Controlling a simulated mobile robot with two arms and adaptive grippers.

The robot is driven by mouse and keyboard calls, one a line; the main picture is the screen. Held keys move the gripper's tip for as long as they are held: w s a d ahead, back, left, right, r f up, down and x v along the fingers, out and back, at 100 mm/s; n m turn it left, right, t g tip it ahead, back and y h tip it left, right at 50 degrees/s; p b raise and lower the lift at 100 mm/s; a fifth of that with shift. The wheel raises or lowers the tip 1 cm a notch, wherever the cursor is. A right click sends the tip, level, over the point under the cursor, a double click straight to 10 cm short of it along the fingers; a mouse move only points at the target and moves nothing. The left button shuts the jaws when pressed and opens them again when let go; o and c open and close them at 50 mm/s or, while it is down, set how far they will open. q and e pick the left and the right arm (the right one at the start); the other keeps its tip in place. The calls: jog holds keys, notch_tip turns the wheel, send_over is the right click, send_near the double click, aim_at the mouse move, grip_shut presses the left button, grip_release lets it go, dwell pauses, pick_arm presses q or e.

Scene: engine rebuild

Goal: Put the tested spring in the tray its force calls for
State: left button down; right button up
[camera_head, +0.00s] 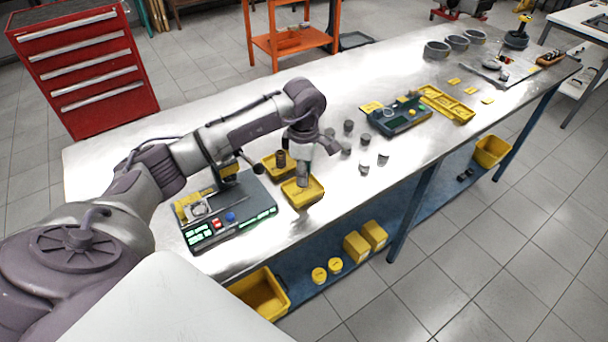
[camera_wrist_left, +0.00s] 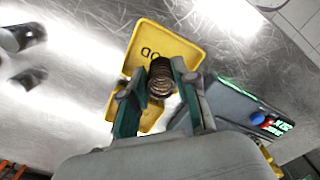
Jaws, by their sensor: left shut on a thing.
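My left gripper (camera_head: 304,170) is shut on a dark coil spring, which shows end-on between the green-sided fingers in the left wrist view (camera_wrist_left: 160,76). In the head view it hangs over the near yellow tray (camera_head: 314,196). This tray also shows in the left wrist view (camera_wrist_left: 176,40), with dark letters partly hidden by the spring. I cannot tell whether the spring touches the tray. The far yellow tray (camera_head: 268,162) has a dark upright part (camera_head: 281,158) at it. The spring tester (camera_head: 240,205), with green-lit displays, stands left of the trays. My right gripper is not in view.
Several grey cylindrical parts (camera_head: 364,167) stand on the metal bench right of the trays. Farther right are a green-grey device (camera_head: 400,117) and a yellow compartment tray (camera_head: 447,104). The bench's front edge runs close to the near tray.

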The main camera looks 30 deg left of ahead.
pick_arm(q)
notch_tip(320, 180, down, 2)
jog(key=shift+f+p, duration=0.1)
jog(key=shift+p, duration=0.2)
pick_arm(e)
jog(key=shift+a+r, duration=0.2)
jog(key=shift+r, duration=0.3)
pick_arm(q)
jog(key=shift+f, duration=0.1)
jog(key=shift+f+b, duration=0.15)
jog(key=shift+b, duration=0.2)
jog(key=c, duration=0.9)
grip_release()
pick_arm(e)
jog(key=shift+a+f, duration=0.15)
